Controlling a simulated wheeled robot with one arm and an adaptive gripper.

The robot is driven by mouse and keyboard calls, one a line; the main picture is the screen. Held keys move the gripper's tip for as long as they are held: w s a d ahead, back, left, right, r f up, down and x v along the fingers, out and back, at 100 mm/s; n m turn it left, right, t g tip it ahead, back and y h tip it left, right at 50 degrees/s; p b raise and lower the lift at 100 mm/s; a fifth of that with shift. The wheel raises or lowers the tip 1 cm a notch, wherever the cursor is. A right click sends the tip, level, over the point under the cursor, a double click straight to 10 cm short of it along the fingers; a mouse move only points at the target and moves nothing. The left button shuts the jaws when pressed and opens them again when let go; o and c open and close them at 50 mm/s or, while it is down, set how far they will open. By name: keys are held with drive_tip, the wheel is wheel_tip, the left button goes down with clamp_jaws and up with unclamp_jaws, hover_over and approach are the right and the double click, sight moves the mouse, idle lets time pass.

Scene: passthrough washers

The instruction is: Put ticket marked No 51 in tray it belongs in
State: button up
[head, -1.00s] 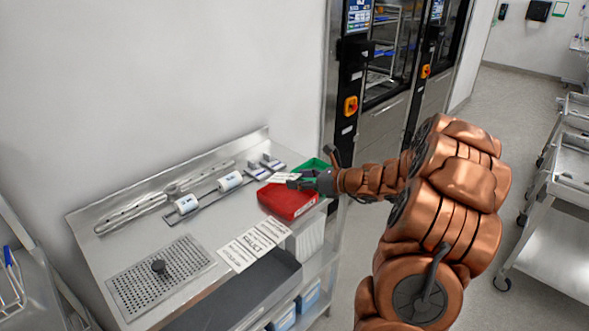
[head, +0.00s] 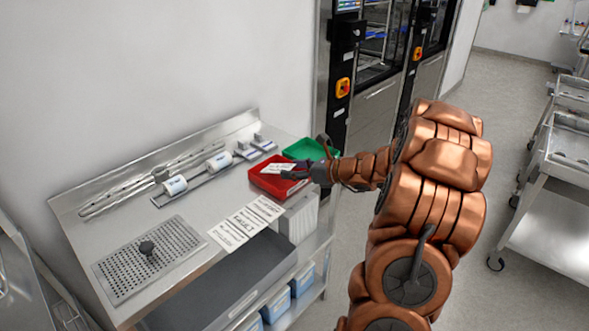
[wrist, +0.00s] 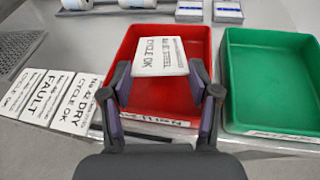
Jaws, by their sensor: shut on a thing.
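My gripper (wrist: 160,100) is shut on a white ticket (wrist: 160,57) with black print. Its lower line reads "CYCLE OK"; the upper line seems to read "No 51 STEEL", though the number is hard to make out. In the wrist view the ticket is over the red tray (wrist: 196,50), tilted, with the gripper's fingers at its near edge. The green tray (wrist: 229,85) stands just right of the red one and looks empty. In the head view the ticket (head: 279,168) shows at my gripper (head: 296,173), above the red tray (head: 262,181); the green tray (head: 322,146) is behind.
Several other tickets (wrist: 38,94) lie on the steel bench left of the red tray, one reading "FAULT" and one "DRY CYCLE OK". White rolls (head: 175,185) and small blocks (head: 264,143) stand toward the back. A drain grille (head: 150,258) is at the left.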

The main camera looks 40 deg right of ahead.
drive_tip(key=o, duration=0.7)
drive_tip(key=shift+s, duration=0.1)
drive_tip(key=v, duration=1.2)
